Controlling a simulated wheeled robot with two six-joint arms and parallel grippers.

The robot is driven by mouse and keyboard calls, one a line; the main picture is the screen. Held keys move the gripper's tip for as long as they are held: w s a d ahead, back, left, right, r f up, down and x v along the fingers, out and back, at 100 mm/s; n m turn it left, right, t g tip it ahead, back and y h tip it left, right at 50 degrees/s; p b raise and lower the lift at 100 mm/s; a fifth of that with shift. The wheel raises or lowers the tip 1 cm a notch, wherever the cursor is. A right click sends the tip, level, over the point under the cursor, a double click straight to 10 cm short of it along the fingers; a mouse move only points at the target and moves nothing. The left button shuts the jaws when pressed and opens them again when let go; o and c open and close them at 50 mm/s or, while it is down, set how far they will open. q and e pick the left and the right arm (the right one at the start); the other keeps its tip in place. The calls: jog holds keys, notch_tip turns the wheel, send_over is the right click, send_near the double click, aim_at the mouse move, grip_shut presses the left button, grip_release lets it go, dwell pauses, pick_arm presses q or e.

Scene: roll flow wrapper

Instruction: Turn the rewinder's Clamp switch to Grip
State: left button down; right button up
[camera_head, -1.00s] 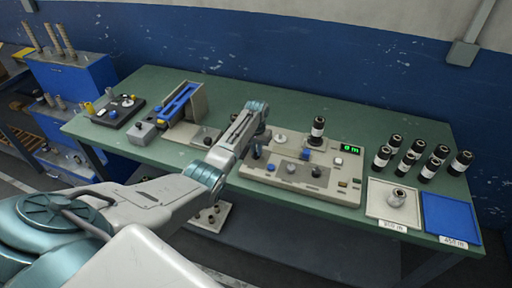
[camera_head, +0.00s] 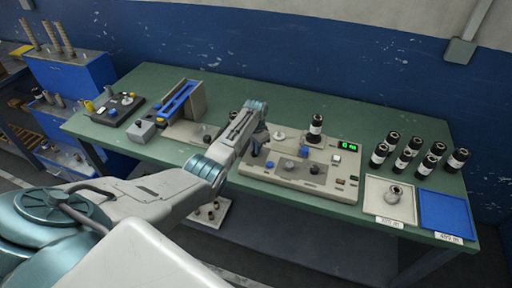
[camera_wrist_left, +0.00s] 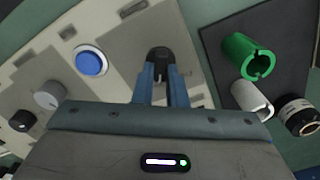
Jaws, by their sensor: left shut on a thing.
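The rewinder (camera_head: 298,168) is a beige panel on the green table, with knobs, buttons and a green display (camera_head: 348,146). My left gripper (camera_wrist_left: 160,80) is shut on a small black switch knob (camera_wrist_left: 158,58) on the beige panel in the left wrist view. The knob's label is too small to read. In the camera_head view my left gripper (camera_head: 256,148) is over the left part of the rewinder, and its fingertips are hard to make out. My right gripper is not in view.
A blue button (camera_wrist_left: 91,61) and a grey knob (camera_wrist_left: 49,95) sit left of the fingers. A green split sleeve (camera_wrist_left: 248,57) lies to the right. Several black rolls (camera_head: 410,152), a white tray (camera_head: 391,201) and a blue tray (camera_head: 446,212) stand at the right.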

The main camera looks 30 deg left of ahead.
pick_arm(q)
jog(key=shift+r, duration=0.1)
jog(key=c, duration=1.5)
grip_release()
jog(key=shift+o, duration=0.2)
notch_tip(320, 180, up, 11)
jog(key=b, duration=0.2)
